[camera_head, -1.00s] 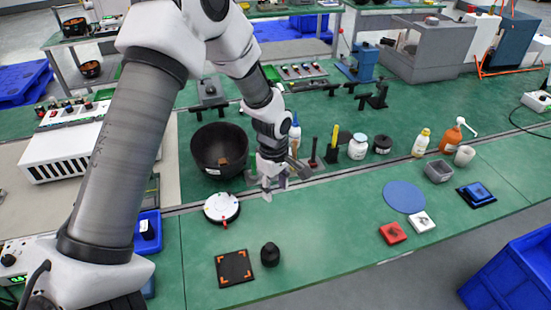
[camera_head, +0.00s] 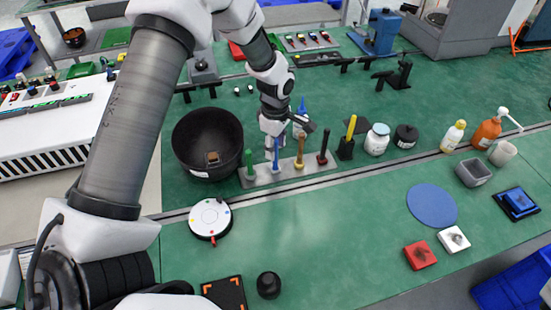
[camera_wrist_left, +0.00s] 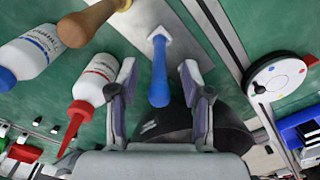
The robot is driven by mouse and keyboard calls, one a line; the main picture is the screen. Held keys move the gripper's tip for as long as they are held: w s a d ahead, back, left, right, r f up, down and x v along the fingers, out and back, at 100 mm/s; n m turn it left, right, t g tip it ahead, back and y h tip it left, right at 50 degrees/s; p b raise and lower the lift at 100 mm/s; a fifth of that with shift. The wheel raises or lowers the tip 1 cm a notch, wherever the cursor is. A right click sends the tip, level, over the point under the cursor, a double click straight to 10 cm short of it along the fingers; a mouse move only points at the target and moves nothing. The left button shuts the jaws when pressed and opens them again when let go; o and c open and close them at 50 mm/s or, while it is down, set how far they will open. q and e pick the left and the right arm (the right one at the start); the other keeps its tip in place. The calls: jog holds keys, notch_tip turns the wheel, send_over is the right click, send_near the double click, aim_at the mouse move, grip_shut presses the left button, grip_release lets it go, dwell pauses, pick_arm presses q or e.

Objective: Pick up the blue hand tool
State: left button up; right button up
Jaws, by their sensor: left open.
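The blue hand tool (camera_head: 276,155) stands upright in a grey holder strip (camera_head: 322,167), between a green-handled tool (camera_head: 249,160) and a wooden-handled one (camera_head: 300,150). In the left wrist view, the blue handle (camera_wrist_left: 159,85) points toward the camera from its pale slot. My left gripper (camera_head: 274,138) is over it and open. In the wrist view, its fingers (camera_wrist_left: 158,68) lie on either side of the handle, with gaps showing on both sides. In the head view the gripper hides the top of the handle. My right gripper is not in view.
A large black bowl (camera_head: 190,140) is close left of the strip. A dark-handled tool (camera_head: 323,148) stands at its right end. Bottles, seen in the wrist view as one with a red cap (camera_wrist_left: 90,85), are just behind.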

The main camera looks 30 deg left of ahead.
pick_arm(q)
notch_tip(320, 180, down, 2)
jog(key=shift+w+a+f, duration=0.1)
jog(key=shift+w+a, duration=0.05)
jog(key=shift+r, duration=0.2)
jog(key=shift+c, duration=0.4)
jog(key=shift+s, duration=0.2)
grip_shut()
jog(key=shift+r, duration=0.1)
jog(key=shift+w+r+b, duration=0.15)
jog(key=shift+r+b, duration=0.25)
jog(key=shift+r, duration=0.2)
jog(key=shift+d+r+b, duration=0.2)
jog(key=shift+r+b, duration=0.05)
jog(key=shift+r, duration=0.25)
jog(key=shift+d+r+b, duration=0.15)
jog(key=shift+r+b, duration=0.05)
jog(key=shift+r, duration=0.3)
jog(key=s+d+b, duration=0.1)
jog(key=s+d, duration=0.1)
jog(key=d, duration=0.5)
jog(key=s+d+r+b, duration=0.1)
jog(key=s+d+b, duration=0.1)
jog(key=d, duration=0.5)
jog(key=shift+s+d+r, duration=0.3)
jog(key=shift+s+d, duration=0.05)
jog(key=shift+s, duration=0.25)
